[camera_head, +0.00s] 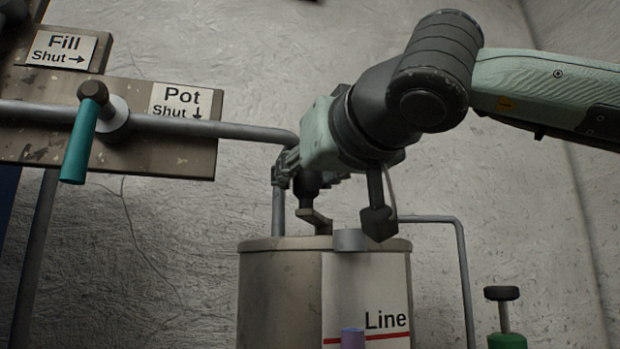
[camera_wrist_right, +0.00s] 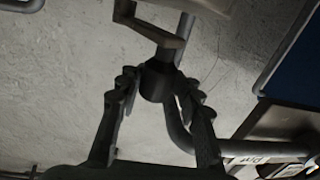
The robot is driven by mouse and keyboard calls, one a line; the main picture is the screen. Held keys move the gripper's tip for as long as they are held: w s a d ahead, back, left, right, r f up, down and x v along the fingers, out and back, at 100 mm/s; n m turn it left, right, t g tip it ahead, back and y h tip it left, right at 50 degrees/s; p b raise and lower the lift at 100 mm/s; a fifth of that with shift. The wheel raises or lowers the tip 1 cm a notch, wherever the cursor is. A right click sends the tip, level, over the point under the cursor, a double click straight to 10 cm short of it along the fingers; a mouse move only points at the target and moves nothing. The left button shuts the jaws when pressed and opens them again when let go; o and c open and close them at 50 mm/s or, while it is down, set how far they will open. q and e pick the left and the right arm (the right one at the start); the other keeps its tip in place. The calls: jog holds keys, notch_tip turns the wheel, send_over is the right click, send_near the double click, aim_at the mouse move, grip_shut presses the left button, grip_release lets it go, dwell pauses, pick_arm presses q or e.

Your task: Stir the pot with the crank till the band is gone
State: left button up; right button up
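The pot (camera_head: 280,290) is a pale upright cylinder with a white panel marked "Line" above a red stripe. The crank (camera_head: 318,217) stands on its top, with a bent grey arm and a dark knob; it also shows in the right wrist view (camera_wrist_right: 157,82). My right gripper (camera_head: 312,178) is at the knob from above. In the right wrist view its fingers (camera_wrist_right: 157,92) lie either side of the knob with hardly any gap, and seem closed on it. My left gripper is out of view.
A valve with a teal handle (camera_head: 76,145) hanging down sits beside the sign "Pot Shut" (camera_head: 180,100). A "Fill Shut" sign (camera_head: 62,49) is above. Grey pipes (camera_head: 230,130) run to the pot. A green object with a dark knob (camera_head: 503,295) stands at right.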

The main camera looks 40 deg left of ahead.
jog(key=o, duration=0.3)
jog(key=shift+s+r, duration=0.1)
jog(key=shift+s, duration=0.1)
jog(key=shift+w+d, duration=0.1)
jog(key=shift+w, duration=0.1)
jog(key=shift+s+d, duration=0.1)
jog(key=shift+d, duration=0.15)
jog(key=v, duration=1.1)
jog(key=shift+s+d, duration=0.2)
